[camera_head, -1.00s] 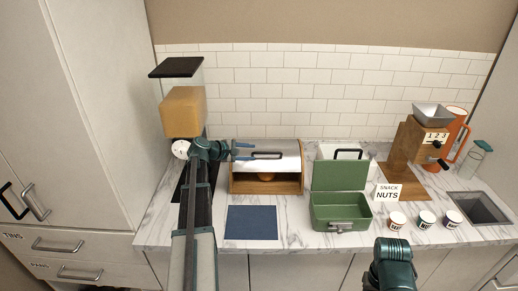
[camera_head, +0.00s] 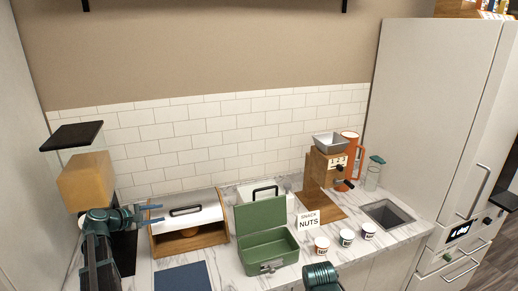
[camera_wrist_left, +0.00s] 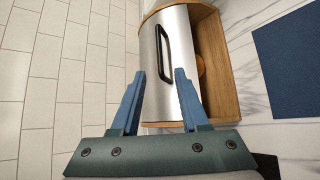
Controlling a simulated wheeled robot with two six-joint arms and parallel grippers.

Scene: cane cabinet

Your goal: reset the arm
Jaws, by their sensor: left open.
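My left gripper (camera_head: 150,213) is open and empty, just left of the bread box (camera_head: 218,236). In the left wrist view its two blue fingers (camera_wrist_left: 160,88) are spread, with the bread box's metal lid (camera_wrist_left: 172,50) and black handle (camera_wrist_left: 162,53) beyond them. The lid is raised, and a brown item (camera_wrist_left: 202,70) shows inside the box. I cannot tell whether the fingers touch the lid. Part of my right arm shows at the bottom of the head view; its fingertips are not visible.
An open green box (camera_head: 268,250), a "SNACK NUTS" sign (camera_head: 308,221), several small cups (camera_head: 346,237) and a wooden grinder (camera_head: 325,168) stand on the marble counter. A sink (camera_head: 388,213) is at right. A glass dispenser (camera_head: 85,180) stands left. A blue mat (camera_head: 182,277) lies in front.

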